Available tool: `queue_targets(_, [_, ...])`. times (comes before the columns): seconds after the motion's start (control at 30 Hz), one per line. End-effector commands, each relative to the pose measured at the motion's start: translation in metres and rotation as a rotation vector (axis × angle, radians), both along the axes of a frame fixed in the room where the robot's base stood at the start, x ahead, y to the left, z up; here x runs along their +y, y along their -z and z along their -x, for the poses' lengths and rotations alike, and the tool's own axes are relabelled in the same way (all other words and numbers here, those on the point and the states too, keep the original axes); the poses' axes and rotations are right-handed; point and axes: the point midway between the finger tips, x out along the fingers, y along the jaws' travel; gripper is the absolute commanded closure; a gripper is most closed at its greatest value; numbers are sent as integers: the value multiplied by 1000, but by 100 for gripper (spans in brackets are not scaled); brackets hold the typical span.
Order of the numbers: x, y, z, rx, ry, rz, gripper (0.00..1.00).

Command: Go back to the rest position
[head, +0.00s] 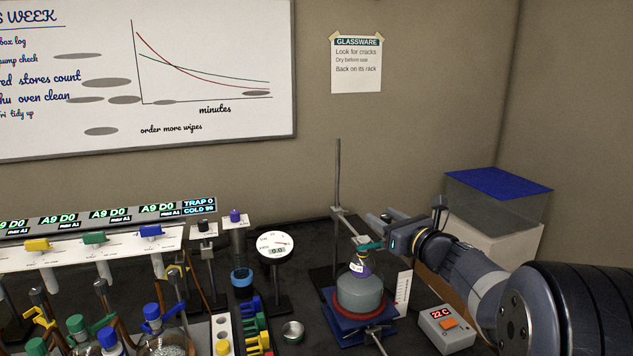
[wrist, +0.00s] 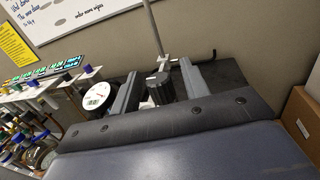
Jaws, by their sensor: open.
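My arm reaches in from the right.
A dial gauge (head: 274,245) stands left of the flask. A temperature box (head: 446,325) reading 22 C is at its right. A valve manifold (head: 95,245) with flasks below fills the left. A blue-topped clear box (head: 498,205) stands at the back right.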

Motion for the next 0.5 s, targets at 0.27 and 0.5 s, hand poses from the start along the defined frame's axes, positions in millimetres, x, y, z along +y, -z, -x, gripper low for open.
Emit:
queue_targets(0.27, [-1, -3, 0, 2, -142, -1, 57])
queue_targets(0.5, [0, -1, 1, 1, -213, -1, 57])
